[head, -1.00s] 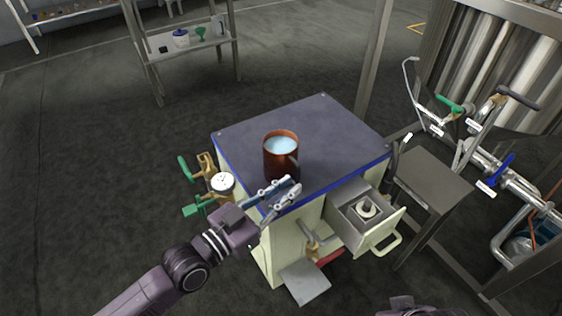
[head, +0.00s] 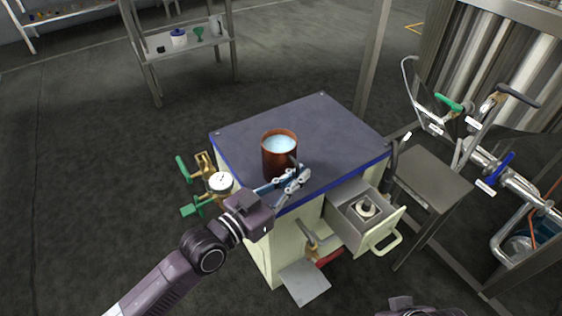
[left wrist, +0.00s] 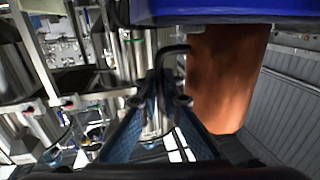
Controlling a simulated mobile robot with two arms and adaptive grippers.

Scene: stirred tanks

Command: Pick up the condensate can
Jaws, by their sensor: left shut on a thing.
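The condensate can (head: 279,157) is a copper-brown open can with pale blue liquid inside, upright at the front of the dark cabinet top (head: 325,130). In the left wrist view the can's brown wall (left wrist: 225,80) fills the right side, and its thin dark handle (left wrist: 172,50) shows in the middle. My left gripper (head: 297,178) is at the can's front right side, with its fingers closed on the handle. In the left wrist view the fingers (left wrist: 170,95) come together at the handle.
An open drawer (head: 365,220) juts out at the cabinet's front right. A gauge (head: 220,183) with green-handled valves sits at its left. A grey side table (head: 430,185) and piping stand at the right. The rest of the cabinet top is clear.

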